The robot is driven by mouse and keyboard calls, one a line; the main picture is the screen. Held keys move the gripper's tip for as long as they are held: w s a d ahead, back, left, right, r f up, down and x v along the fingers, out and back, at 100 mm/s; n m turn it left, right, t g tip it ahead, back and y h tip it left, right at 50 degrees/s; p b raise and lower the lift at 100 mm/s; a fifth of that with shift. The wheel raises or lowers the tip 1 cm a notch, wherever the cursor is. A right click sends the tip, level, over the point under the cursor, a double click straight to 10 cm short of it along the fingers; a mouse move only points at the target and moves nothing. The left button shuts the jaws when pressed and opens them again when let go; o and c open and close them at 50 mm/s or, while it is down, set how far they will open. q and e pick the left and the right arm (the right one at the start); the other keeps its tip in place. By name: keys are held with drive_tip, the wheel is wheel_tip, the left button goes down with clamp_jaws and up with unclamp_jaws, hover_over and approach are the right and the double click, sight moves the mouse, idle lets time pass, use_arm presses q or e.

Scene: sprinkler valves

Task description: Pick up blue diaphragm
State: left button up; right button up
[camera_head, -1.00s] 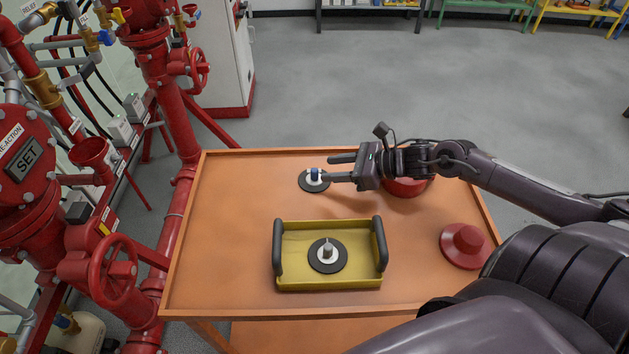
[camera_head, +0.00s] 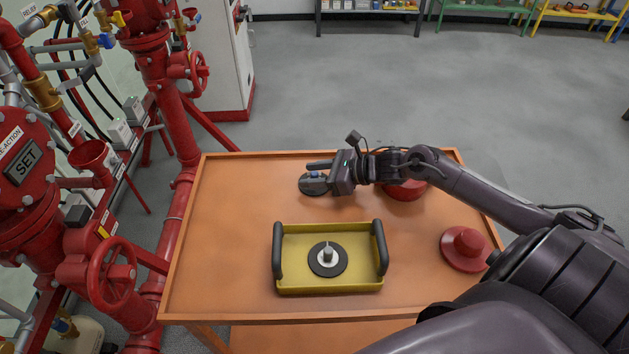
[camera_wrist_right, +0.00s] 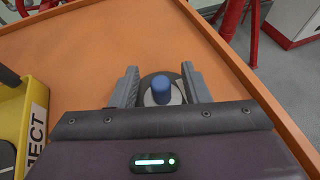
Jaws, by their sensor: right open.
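The blue diaphragm (camera_head: 309,186) is a dark disc with a white centre and a blue knob. It lies on the orange table near its far edge, partly hidden by my right gripper (camera_head: 318,171) in the head view. In the right wrist view, the blue diaphragm (camera_wrist_right: 161,90) stands between the two fingers of my open right gripper (camera_wrist_right: 161,82), with a gap on both sides of the knob. My left gripper is in neither view.
A yellow tray (camera_head: 280,289) with black handles holds another dark disc with a grey knob (camera_head: 328,256). A red flanged part (camera_head: 466,248) sits at the right, and another red part (camera_head: 405,190) lies under my right arm. Red pipework (camera_head: 172,115) stands left of the orange table (camera_head: 225,230).

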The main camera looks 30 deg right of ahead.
clamp_jaws()
